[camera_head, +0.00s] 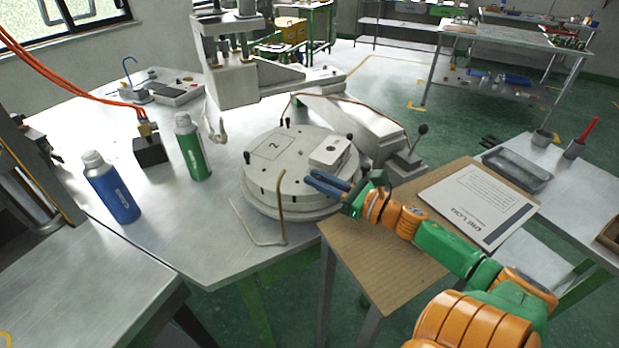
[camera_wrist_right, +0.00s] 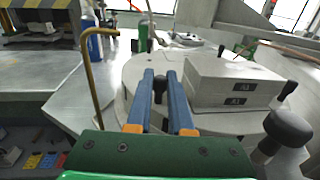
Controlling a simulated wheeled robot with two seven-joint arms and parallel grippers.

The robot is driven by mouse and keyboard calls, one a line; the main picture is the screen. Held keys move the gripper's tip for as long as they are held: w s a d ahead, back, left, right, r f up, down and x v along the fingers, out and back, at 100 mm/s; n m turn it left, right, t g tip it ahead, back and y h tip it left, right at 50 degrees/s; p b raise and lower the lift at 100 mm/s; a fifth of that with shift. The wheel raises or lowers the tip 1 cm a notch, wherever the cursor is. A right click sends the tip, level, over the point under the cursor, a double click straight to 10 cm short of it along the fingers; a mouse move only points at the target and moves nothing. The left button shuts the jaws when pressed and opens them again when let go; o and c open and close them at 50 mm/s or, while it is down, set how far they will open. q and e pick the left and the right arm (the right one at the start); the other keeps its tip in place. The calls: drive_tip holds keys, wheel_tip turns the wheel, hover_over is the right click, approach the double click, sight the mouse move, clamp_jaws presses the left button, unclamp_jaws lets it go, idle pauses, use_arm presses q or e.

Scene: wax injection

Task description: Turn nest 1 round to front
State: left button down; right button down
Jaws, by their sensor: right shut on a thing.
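The round pale turntable (camera_head: 262,186) stands on the bench, with a plate marked 2 (camera_head: 275,147) on its far left part. A pale two-part block (camera_head: 331,153) sits on its right part; the block's side labels, seemingly A3, show in the right wrist view (camera_wrist_right: 238,87). Dark knobs stand around the rim, one at the left (camera_head: 247,157). My right gripper (camera_head: 312,182) reaches in from the right at the turntable's near right edge, beside the block. Its blue fingers are shut on a dark rim knob (camera_wrist_right: 160,88). No number 1 is readable. My left gripper is out of view.
A bent brass rod (camera_head: 282,205) rises close by the turntable's front. A green bottle (camera_head: 192,148) and blue bottle (camera_head: 111,188) stand left. The injection machine head (camera_head: 225,70) is behind.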

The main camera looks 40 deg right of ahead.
sight(331, 172)
drive_tip(key=shift+s+d+b, duration=0.15)
drive_tip(key=shift+s+d, duration=0.05)
drive_tip(key=shift+d, duration=0.4)
drive_tip(key=shift+s+d+b, duration=0.15)
drive_tip(key=shift+d, duration=0.4)
drive_tip(key=shift+s+d+r+b, duration=0.15)
drive_tip(key=shift+d+b, duration=0.25)
drive_tip(key=shift+d, duration=0.65)
drive_tip(key=c, duration=1.1)
unclamp_jaws()
drive_tip(key=v, duration=0.7)
drive_tip(key=shift+b, duration=0.35)
